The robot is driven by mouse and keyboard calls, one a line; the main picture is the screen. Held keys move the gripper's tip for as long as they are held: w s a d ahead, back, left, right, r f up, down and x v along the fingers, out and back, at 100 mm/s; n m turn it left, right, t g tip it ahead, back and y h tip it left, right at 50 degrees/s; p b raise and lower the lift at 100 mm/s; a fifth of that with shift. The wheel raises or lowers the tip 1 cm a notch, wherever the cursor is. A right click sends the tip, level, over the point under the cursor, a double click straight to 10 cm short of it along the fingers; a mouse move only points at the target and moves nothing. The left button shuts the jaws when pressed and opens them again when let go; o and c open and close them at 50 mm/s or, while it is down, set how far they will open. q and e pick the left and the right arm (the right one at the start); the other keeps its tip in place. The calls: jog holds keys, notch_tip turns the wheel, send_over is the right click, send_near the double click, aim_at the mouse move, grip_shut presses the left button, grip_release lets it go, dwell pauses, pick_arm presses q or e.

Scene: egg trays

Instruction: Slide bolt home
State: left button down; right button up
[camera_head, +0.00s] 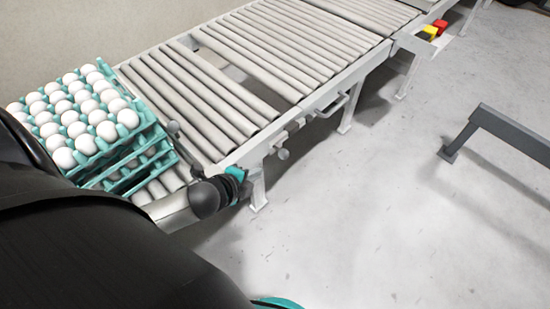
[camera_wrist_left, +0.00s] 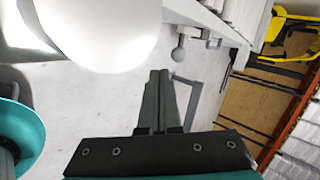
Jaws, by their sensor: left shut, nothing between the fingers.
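A bolt with a round grey knob (camera_head: 283,154) sits on the side rail of the roller conveyor, beside small brackets. In the left wrist view the knob (camera_wrist_left: 180,56) hangs below the rail, above and to the right of the fingertips. My left gripper (camera_wrist_left: 160,76) is shut and empty, its two grey fingers together and apart from the knob. In the head view my left wrist, black and teal, is at the conveyor's near corner, left of the knob; the fingers cannot be made out there. My right gripper is not in view.
The conveyor (camera_head: 228,157) runs to the upper right, with a gap among its rollers. Stacked teal egg trays (camera_head: 130,165) with white eggs stand at its near left end. A U-shaped handle (camera_head: 335,106) projects from the rail. A grey frame (camera_head: 505,128) stands right; floor between is clear.

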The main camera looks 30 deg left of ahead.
pick_arm(q)
jog(key=shift+w+d+r+m+t, duration=0.2)
jog(key=shift+r+m, duration=0.15)
jog(key=shift+r, duration=0.2)
jog(key=shift+w+d+r+m+t, duration=0.1)
jog(key=shift+w+r+m, duration=0.05)
jog(key=shift+r+m, duration=0.3)
jog(key=shift+w, duration=0.1)
jog(key=b+x, duration=0.3)
jog(key=x, duration=0.6)
jog(key=shift+w+f, duration=0.3)
jog(key=shift+d, duration=0.1)
